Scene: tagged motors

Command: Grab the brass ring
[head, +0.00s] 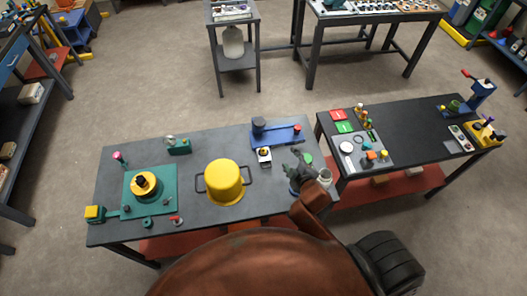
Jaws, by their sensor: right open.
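I cannot make out the brass ring for certain. A yellow ring-like part (146,183) with a dark centre sits on a green plate (131,205) at the left of the near bench, but its material is unclear. A pale ring-shaped piece (171,140) stands by a green block (181,148) behind it. My right gripper (294,162) is open over the right end of the near bench, far to the right of both pieces. Nothing shows between its fingers. My left gripper is not in view.
A yellow pot (225,178) with dark handles stands mid-bench. The right bench (415,124) holds a grey tray (374,162) of small parts.

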